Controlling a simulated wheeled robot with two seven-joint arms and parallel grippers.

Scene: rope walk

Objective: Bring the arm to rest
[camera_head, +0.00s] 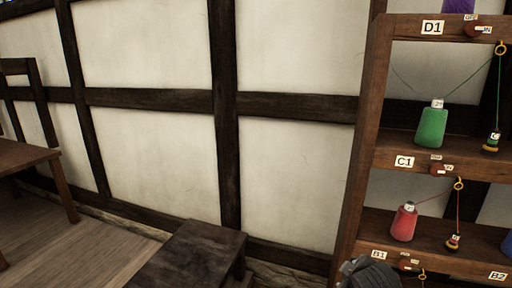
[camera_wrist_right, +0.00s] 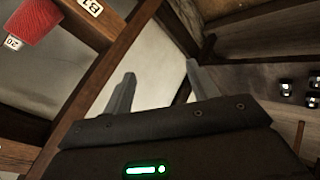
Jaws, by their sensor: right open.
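My right gripper (camera_wrist_right: 158,82) shows in the right wrist view with its two grey fingers spread apart and nothing between them. Part of my right arm shows at the bottom right of the head view, in front of the lower left of the wooden shelf rack (camera_head: 360,150). The gripper's fingers are beside the rack's post in the wrist view, and I cannot tell the exact gap. My left gripper is in neither view.
The rack holds a green spool (camera_head: 432,128) on shelf C1 and a red spool (camera_head: 404,223) on shelf B1. Small weights (camera_head: 491,142) hang on cords from hooks. A dark bench (camera_head: 195,254) stands by the wall, and a wooden table (camera_head: 28,157) is at left. Floor between them is clear.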

